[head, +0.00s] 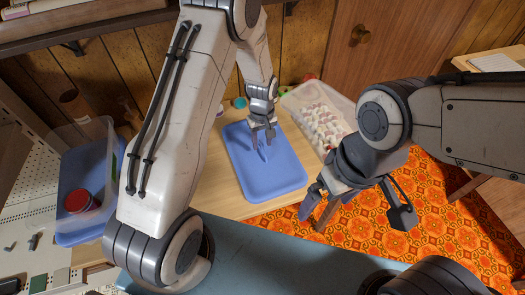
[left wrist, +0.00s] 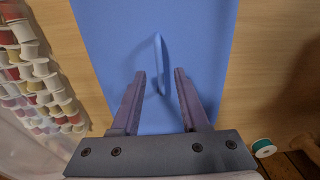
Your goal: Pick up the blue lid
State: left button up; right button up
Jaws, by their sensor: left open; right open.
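The blue lid (head: 272,180) lies flat on the wooden table, and its upright handle shows in the left wrist view (left wrist: 159,62). My left gripper (head: 263,143) is open above the lid. In the left wrist view its fingertips (left wrist: 160,74) stand either side of the handle's line, with a gap on both sides; whether they are down at the handle's height I cannot tell. The fingers partly hide the handle in the head view. My right gripper (head: 355,205) is open and empty, to the right of the lid over the patterned floor.
A clear box of spools (head: 318,118) stands right of the lid, close to it. A blue-based clear bin (head: 82,190) with a red-topped jar (head: 80,201) is at the left. A teal spool (left wrist: 263,147) lies near the lid. Bare wooden table (head: 215,195) shows left of the lid.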

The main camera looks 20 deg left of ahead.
pick_arm(q)
notch_tip(320, 180, down, 2)
jog(key=shift+f, duration=0.15)
grip_shut()
dwell(1.4)
